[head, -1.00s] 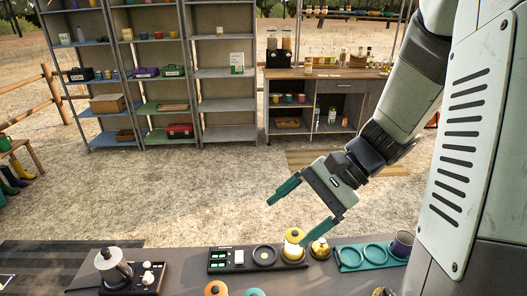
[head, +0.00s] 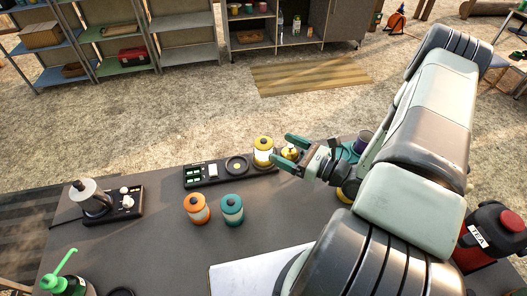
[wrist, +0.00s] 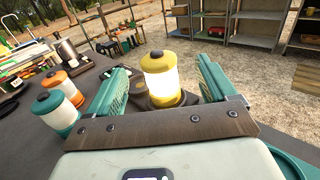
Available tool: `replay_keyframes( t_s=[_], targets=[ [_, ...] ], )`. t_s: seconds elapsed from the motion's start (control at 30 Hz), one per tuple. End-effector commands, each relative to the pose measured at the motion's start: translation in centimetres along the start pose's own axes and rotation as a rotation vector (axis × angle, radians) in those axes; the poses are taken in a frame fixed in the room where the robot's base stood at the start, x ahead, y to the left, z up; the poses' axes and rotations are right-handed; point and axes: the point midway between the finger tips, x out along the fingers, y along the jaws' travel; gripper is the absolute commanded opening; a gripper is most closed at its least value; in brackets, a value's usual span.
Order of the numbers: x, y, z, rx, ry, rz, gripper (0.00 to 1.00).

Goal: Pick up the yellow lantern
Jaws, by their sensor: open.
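The yellow lantern (head: 263,151) stands upright at the right end of a black charging tray (head: 203,176) near the table's far edge. In the wrist view the yellow lantern (wrist: 160,78) has a glowing white body and a yellow cap, and it shows between my two fingers. My gripper (head: 281,150) is open, with teal fingers, close to the right of the lantern. In the wrist view my gripper (wrist: 163,88) has one finger on each side of the lantern's line, with no clear contact. The lantern's base is partly hidden in that view.
An orange lantern (head: 196,209) and a teal lantern (head: 231,210) stand nearer on the table.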

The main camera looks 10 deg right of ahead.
Motion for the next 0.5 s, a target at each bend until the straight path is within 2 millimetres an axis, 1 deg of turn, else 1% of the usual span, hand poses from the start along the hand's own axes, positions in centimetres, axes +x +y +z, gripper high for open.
replay_keyframes(
  t_s=[0.03, 0.1, 0.2, 0.37, 0.5],
  targets=[
    [1.0, 0.1, 0.1, -0.001, -0.001, 0.005, 0.85],
    [2.1, 0.1, 0.0, -0.001, 0.0, 0.006, 0.85],
    [3.3, 0.1, 0.0, -0.001, 0.001, 0.005, 0.85],
    [4.3, 0.2, 0.1, -0.002, 0.001, 0.005, 0.85],
    [6.5, 0.5, 0.2, -0.002, 0.0, 0.009, 0.85]
  ],
)
